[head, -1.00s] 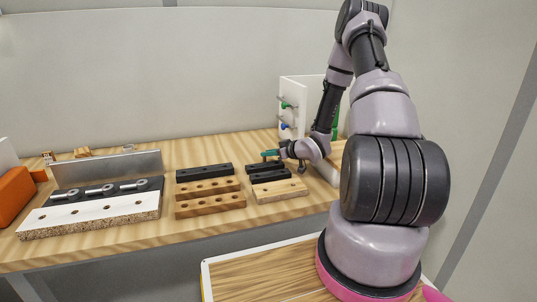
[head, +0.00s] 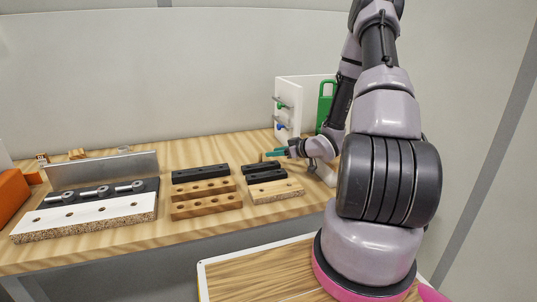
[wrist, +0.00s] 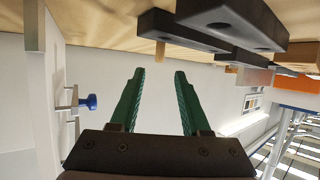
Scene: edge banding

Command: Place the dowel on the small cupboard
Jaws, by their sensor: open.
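My gripper (wrist: 159,72) is open and empty in the wrist view, its two green fingers apart. A short wooden peg (wrist: 160,53), which looks like the dowel, shows just beyond the fingertips, close to a black holed bar (wrist: 185,30). I cannot tell whether it sits in the bar or stands behind it. In the head view my gripper (head: 274,153) is low over the bench beside the black bars, and the dowel is not clear there. A white upright box (head: 289,105), perhaps the small cupboard, stands behind the gripper; its side panel (wrist: 40,100) shows in the wrist view.
Black bars (head: 200,173) and holed wooden bars (head: 205,189) lie on the bench (head: 170,235) left of the gripper. A white-topped board (head: 85,215) and an orange block (head: 12,200) are farther left. Knobbed clamps (head: 280,127) stick out from the white box.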

